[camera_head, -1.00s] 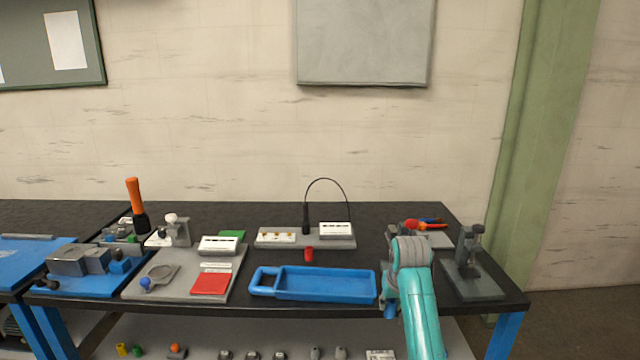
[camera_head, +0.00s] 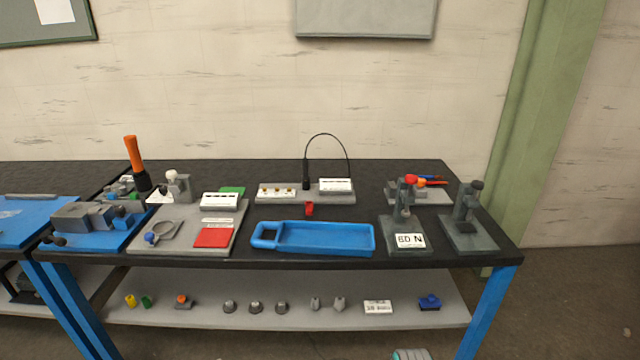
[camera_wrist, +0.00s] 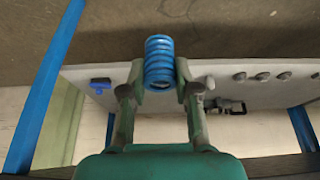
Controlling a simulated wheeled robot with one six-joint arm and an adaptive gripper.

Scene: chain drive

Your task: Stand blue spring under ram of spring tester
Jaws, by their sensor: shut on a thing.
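My gripper (camera_wrist: 160,82) is shut on the blue spring (camera_wrist: 159,60) in the wrist view, one finger on each side of it. The coils show clearly between the fingertips, away from any surface. In the head view only a bit of my arm shows at the bottom edge, and the spring is out of sight. A grey stand with a red knob and a label ending in N, apparently the spring tester (camera_head: 389,229), stands at the bench's right front. I see no spring under its ram, though the gap is small.
A second grey press (camera_head: 484,240) stands right of the tester. A blue tray (camera_head: 312,251) lies to its left. Behind it is a grey holder (camera_head: 435,197) with coloured handles. The lower shelf (camera_head: 210,318) carries small parts and a blue block (camera_head: 428,301).

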